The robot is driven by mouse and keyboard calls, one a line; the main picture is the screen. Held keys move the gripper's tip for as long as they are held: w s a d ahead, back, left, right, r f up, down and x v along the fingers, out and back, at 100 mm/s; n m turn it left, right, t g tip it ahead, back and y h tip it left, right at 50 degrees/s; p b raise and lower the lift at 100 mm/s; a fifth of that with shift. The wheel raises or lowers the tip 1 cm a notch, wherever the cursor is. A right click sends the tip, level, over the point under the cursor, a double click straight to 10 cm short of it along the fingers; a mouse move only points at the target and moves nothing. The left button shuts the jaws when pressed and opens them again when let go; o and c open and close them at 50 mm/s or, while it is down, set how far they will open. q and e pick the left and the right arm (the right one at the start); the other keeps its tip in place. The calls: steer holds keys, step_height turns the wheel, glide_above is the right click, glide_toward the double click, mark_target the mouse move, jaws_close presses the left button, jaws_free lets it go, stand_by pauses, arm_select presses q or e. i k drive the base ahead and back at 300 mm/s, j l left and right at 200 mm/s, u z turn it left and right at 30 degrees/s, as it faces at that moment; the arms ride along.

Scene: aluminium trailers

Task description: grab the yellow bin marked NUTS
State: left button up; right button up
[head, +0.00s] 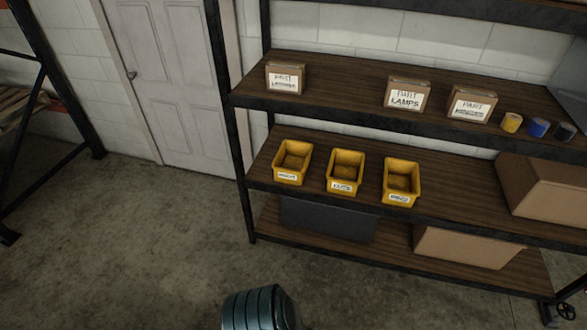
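Three yellow bins stand in a row on the middle wooden shelf, apart from each other: a left bin (292,163), a middle bin (345,173) and a right bin (401,182). Each has a white label on its front. The labels are small and blurred. The middle one looks most like NUTS, but I cannot be sure. The bins' open tops face up and they look empty. Neither of my grippers is in view.
The upper shelf (345,97) holds labelled cardboard boxes (407,95) and small coloured cans (538,127). Larger cartons (555,190) stand at the right. A dark upright post (233,130) bounds the rack's left end. A teal ribbed cylinder (255,310) is at the bottom edge. Floor (140,240) is clear at left.

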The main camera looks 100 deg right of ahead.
mark_target(344, 172)
steer(key=z, duration=3.65)
steer(key=i+j+u, duration=0.1)
steer(key=i, duration=0.2)
steer(key=i+j, duration=0.2)
steer(key=i, duration=0.15)
steer(key=u, duration=0.05)
